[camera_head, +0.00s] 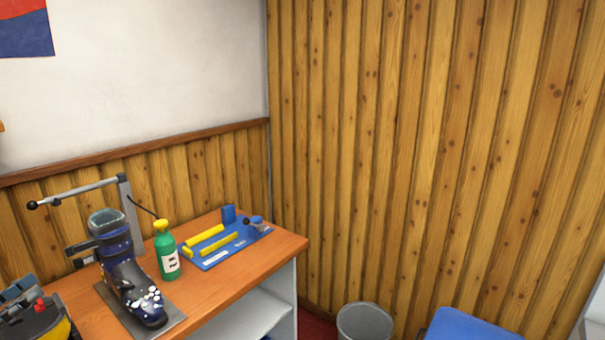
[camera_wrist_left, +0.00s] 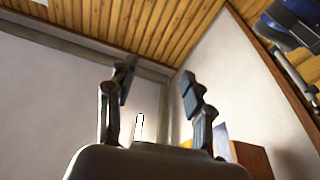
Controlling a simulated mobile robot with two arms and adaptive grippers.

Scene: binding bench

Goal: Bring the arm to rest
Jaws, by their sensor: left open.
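My left gripper (camera_wrist_left: 158,78) shows in the left wrist view with its two dark fingers spread apart. Nothing is between them, and pale wall shows behind the gap. In the head view I cannot clearly make out this gripper. My right gripper is in neither view. A dark blue ski boot (camera_head: 124,275) stands upright on a grey plate on the orange-brown bench (camera_head: 222,289) in the head view. A dark blue object, possibly this boot, is cut off at the upper right of the left wrist view (camera_wrist_left: 296,28).
A green bottle (camera_head: 168,254) with a yellow top stands beside the boot. A blue mat (camera_head: 233,246) with yellow bars lies near the bench's far corner. A dark, yellow-edged item (camera_head: 35,326) is at lower left. A grey bin (camera_head: 365,322) and blue surface (camera_head: 465,326) are right of the bench.

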